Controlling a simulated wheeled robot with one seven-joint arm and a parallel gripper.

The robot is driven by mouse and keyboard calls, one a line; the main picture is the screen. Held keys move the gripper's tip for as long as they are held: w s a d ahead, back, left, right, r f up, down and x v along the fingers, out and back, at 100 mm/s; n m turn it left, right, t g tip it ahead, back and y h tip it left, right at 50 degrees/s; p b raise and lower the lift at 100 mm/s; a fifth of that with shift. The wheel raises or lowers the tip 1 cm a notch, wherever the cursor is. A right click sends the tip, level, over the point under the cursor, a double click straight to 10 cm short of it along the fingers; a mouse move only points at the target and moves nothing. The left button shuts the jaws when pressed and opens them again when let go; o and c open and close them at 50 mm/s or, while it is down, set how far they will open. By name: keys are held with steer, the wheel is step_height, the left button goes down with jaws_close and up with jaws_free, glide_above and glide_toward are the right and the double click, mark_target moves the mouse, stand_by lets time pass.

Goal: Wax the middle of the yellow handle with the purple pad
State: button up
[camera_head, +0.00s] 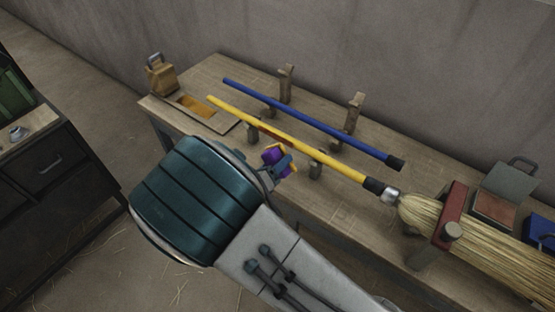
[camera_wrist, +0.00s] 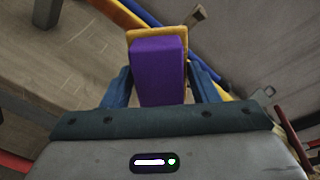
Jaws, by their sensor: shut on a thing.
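The purple pad (camera_wrist: 160,70) has a yellow-orange layer at its far end and sits between the two fingers of my gripper (camera_wrist: 161,88). My gripper is shut on it. In the head view the purple pad (camera_head: 271,155) is just on the near side of the yellow handle (camera_head: 318,154), near its middle. A gap shows between them there, though contact is hard to judge. The yellow handle lies on wooden supports above the bench and ends in a dark collar at the broom head (camera_head: 490,233). An orange-brown patch shows by its middle. The yellow handle also crosses the top of the wrist view (camera_wrist: 114,12).
A blue handle (camera_head: 310,122) lies behind the yellow one, on wooden posts (camera_head: 354,112). A shallow tray with orange content (camera_head: 196,106) and a wooden block (camera_head: 160,78) are at the bench's left end. A red clamp (camera_head: 450,214) stands at the broom head. A dark cabinet is at left.

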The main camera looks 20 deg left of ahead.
steer(key=p+v, duration=0.1)
steer(key=v, duration=0.2)
stand_by(0.4)
steer(key=shift+s, duration=0.1)
stand_by(0.4)
